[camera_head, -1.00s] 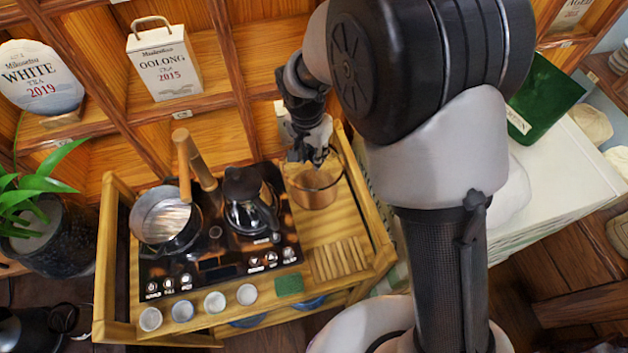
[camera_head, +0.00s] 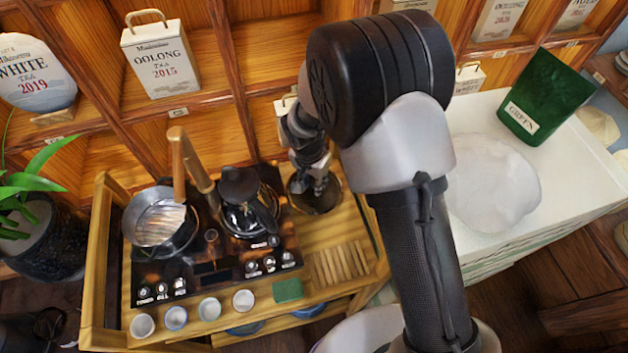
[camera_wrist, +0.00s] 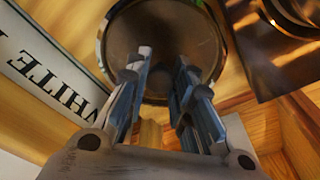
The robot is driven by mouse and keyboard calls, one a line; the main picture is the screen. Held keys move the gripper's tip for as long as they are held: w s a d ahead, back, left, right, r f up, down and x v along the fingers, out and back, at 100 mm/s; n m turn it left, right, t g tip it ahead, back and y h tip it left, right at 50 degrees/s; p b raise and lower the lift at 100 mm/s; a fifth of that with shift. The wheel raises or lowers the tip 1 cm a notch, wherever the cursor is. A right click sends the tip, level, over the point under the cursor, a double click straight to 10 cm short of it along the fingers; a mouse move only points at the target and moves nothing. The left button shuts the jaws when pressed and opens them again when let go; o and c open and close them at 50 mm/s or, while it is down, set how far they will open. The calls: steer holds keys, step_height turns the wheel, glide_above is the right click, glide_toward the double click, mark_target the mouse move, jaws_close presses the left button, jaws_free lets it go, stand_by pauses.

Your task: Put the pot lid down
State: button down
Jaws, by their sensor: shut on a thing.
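My gripper (camera_head: 320,185) points down over the right side of the wooden cart. Its fingers (camera_wrist: 160,95) are shut on the round pot lid (camera_wrist: 170,40), which looks dark brown with a thin rim. In the head view the lid (camera_head: 326,203) lies under my fingers, partly hidden by them. It is right of the black kettle, over or on the wood; I cannot tell whether it touches. The open metal pot (camera_head: 150,217) with a wooden handle stands at the left of the black stove panel (camera_head: 212,268).
The black kettle (camera_head: 240,188) stands close left of the lid. A slatted wooden piece (camera_head: 340,262) and a green pad (camera_head: 289,290) lie nearer the front. Several white cups (camera_head: 209,308) line the front. Shelves rise behind. A label reading WHITE (camera_wrist: 55,75) is close in the wrist view.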

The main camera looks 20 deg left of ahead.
mark_target(311, 191)
steer(key=shift+f, duration=0.2)
steer(key=c, duration=1.4)
jaws_free()
steer(key=shift+r, duration=0.2)
step_height(311, 191, up, 12)
steer(key=s+p, duration=0.1)
steer(key=p, duration=0.2)
steer(key=shift+s+a+p, duration=0.2)
steer(key=shift+a+p, duration=0.05)
steer(key=shift+p, duration=0.05)
